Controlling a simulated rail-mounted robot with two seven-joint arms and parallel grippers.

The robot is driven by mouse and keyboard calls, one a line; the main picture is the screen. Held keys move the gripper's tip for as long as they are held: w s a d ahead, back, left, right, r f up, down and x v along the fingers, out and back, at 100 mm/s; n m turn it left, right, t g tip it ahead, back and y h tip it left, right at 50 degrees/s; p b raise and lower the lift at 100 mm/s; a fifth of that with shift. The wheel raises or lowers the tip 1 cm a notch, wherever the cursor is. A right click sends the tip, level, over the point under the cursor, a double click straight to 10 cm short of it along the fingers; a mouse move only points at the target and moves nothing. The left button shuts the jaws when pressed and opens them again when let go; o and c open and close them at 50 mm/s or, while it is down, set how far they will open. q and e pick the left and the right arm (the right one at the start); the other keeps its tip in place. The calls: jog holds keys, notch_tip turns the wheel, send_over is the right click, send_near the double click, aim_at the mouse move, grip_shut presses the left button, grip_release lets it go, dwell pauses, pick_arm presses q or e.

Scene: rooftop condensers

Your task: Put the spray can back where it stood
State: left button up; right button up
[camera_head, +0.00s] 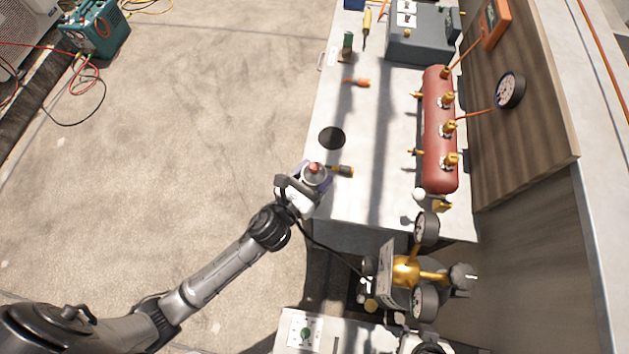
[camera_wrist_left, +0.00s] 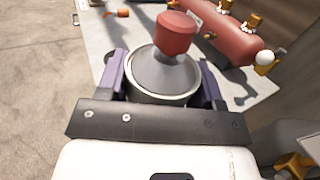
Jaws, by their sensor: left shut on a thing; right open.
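The spray can (camera_head: 314,176), a grey can with a red nozzle, is at the left edge of the workbench in the head view. My left gripper (camera_head: 311,174) is shut on it. In the left wrist view the can (camera_wrist_left: 160,75) sits upright between the two purple-lined fingers. Its lower part is hidden, so I cannot tell whether it touches the bench. A dark round mark (camera_head: 331,138) lies on the bench just beyond the can. My right gripper (camera_head: 425,342) shows only partly at the bottom edge; it is open, with no object seen in it.
A red cylinder with brass valves (camera_head: 438,130) stands along the bench's right side. An orange-handled tool (camera_head: 358,82) lies farther back. A gauge manifold (camera_head: 405,272) is in front. The bench (camera_head: 370,190) is clear in the middle.

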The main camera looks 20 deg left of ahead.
pick_arm(q)
jog(key=shift+f+b, duration=0.8)
jog(key=shift+f, duration=1.2)
jog(key=o, duration=0.7)
jog(key=shift+f, duration=0.2)
jog(key=o, duration=0.5)
jog(key=shift+r, duration=0.15)
jog(key=shift+s, duration=0.15)
jog(key=shift+v, duration=3.6)
jog(key=shift+a, duration=0.1)
